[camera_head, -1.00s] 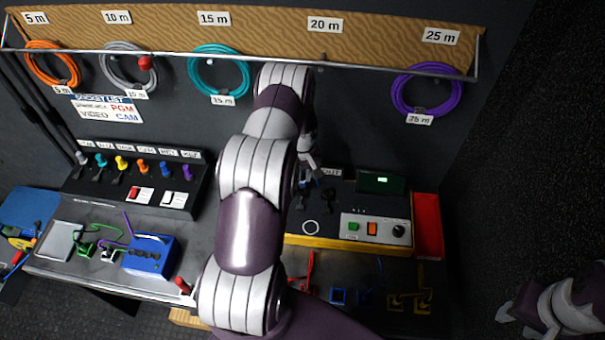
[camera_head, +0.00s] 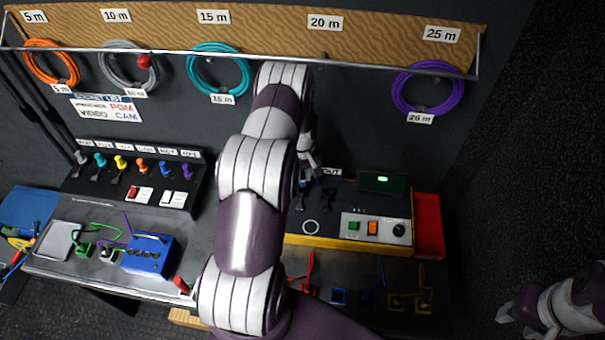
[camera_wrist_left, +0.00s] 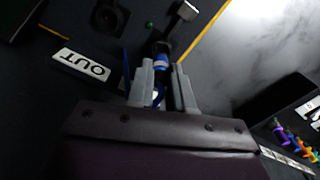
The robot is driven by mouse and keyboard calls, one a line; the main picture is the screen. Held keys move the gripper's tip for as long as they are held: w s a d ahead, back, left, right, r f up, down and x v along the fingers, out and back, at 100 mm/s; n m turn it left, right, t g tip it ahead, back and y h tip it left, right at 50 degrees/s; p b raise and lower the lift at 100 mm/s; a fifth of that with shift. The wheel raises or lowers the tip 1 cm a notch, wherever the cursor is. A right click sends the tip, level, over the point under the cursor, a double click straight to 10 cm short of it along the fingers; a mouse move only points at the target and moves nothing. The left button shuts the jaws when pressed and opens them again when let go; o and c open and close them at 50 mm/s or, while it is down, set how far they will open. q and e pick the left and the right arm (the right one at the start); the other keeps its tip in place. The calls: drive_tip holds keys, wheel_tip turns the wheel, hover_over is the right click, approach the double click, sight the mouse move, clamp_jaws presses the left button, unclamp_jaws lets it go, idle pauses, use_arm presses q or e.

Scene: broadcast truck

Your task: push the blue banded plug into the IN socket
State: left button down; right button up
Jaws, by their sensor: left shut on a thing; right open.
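My left gripper (camera_head: 312,172) reaches over the yellow-edged test box, left of the OUT label. In the left wrist view, my left gripper (camera_wrist_left: 160,88) is shut on the blue banded plug (camera_wrist_left: 161,63), whose blue and white bands show between the fingertips. The plug's dark front end points at the dark panel. The IN socket is not distinguishable; the plug and fingers cover that area, so I cannot tell how deep the plug sits. The OUT socket (camera_wrist_left: 110,18) and OUT label (camera_wrist_left: 80,64) are to the left. My right gripper (camera_head: 507,312) is open and empty, far right.
The test box (camera_head: 345,243) carries green and orange buttons, a knob and a small screen (camera_head: 382,182) with a green mark. A red tray (camera_head: 428,225) stands to its right. A grey lever (camera_wrist_left: 184,11) and green light (camera_wrist_left: 150,24) are near the plug. My left arm hides the bench's middle.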

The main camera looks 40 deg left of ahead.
sight(302, 174)
use_arm(q)
drive_tip(key=shift+f+b, duration=1.2)
drive_tip(key=shift+f, duration=0.1)
idle(0.4)
drive_tip(key=c, duration=0.9)
unclamp_jaws()
drive_tip(key=shift+c, duration=0.2)
drive_tip(key=shift+r, duration=0.5)
wheel_tip(302, 174, up, 12)
drive_tip(key=b, duration=0.3)
drive_tip(key=shift+f, duration=0.15)
